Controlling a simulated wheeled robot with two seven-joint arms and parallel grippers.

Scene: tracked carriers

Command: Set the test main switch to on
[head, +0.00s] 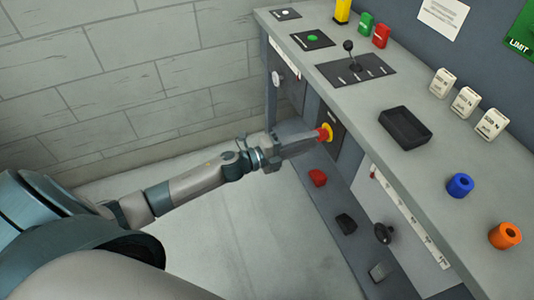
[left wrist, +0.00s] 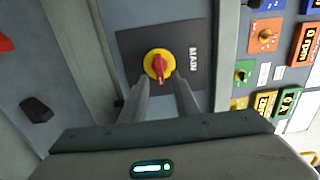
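The main switch is a red rotary handle on a yellow disc (left wrist: 158,66), on a dark plate (left wrist: 195,62) marked MAIN. In the head view the main switch (head: 325,133) is on the front of the grey console, below its top. My left gripper (head: 314,138) reaches it from the left. In the left wrist view the two fingers of the left gripper (left wrist: 163,85) are apart, their tips just below the switch or at its lower edge. I cannot tell whether they touch it. The handle's exact setting is unclear. My right gripper is not in view.
The console top (head: 380,85) carries a joystick (head: 351,55), a black tray (head: 406,127), and blue (head: 460,185) and orange (head: 505,235) cylinders. Floor to the left is clear.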

